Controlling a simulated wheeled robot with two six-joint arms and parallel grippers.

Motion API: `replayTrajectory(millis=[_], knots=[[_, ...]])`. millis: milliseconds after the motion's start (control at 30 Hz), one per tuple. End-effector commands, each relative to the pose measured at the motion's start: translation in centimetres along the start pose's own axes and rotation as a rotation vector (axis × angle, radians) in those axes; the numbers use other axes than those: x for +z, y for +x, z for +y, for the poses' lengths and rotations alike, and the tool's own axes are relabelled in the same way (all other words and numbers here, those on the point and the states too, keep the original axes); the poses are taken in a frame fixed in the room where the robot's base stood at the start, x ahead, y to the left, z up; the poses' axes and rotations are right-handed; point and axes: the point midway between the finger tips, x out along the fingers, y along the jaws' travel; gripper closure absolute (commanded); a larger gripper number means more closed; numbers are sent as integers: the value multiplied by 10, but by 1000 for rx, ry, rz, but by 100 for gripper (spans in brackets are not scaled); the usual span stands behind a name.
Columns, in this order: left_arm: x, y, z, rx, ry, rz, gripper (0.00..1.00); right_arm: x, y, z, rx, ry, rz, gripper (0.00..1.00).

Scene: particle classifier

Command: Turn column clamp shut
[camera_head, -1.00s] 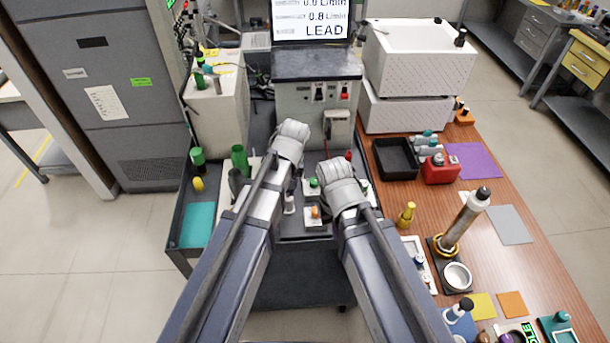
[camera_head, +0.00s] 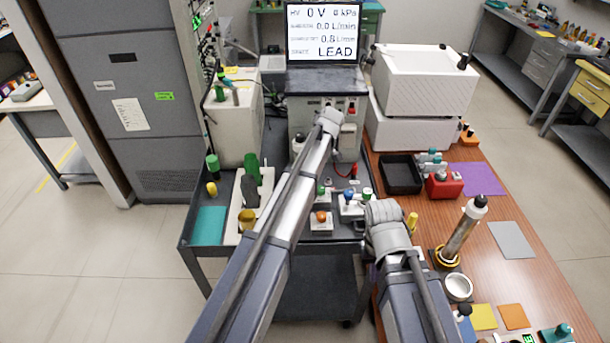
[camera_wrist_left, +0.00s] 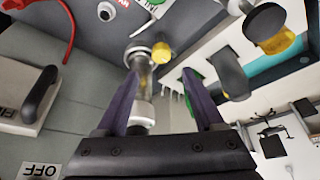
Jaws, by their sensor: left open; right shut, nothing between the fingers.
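In the left wrist view, a short clear-and-metal column (camera_wrist_left: 145,80) with silver ends stands by a yellow knob (camera_wrist_left: 162,52), which looks like the column clamp. My left gripper (camera_wrist_left: 160,88) is open; its left finger overlaps the column, and I cannot tell whether they touch. In the head view the left gripper (camera_head: 329,122) is at the back of the cart, before the grey instrument (camera_head: 300,112); my arm hides the column there. My right gripper (camera_head: 385,218) is shut and empty over the cart's right edge; its fingertips are mostly hidden.
A monitor (camera_head: 323,32) reads LEAD. Small coloured knobs and a blue-topped fitting (camera_head: 350,197) sit on the cart. The wooden bench (camera_head: 430,207) on the right holds a black tray (camera_head: 400,174), a red block (camera_head: 443,186) and a tall silver cylinder (camera_head: 461,232).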

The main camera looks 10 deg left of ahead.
Motion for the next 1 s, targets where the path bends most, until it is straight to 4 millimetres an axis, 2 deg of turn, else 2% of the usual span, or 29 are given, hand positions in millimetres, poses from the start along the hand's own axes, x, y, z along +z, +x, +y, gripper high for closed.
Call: replayTrajectory(millis=[600, 1000], knots=[[4, 71, -1, 0, 2, -1, 31, -4, 66, -6, 0, 1, 0, 100], [2, 75, -2, 0, 3, -2, 32, -4, 70, -7, 0, 1, 0, 100]])
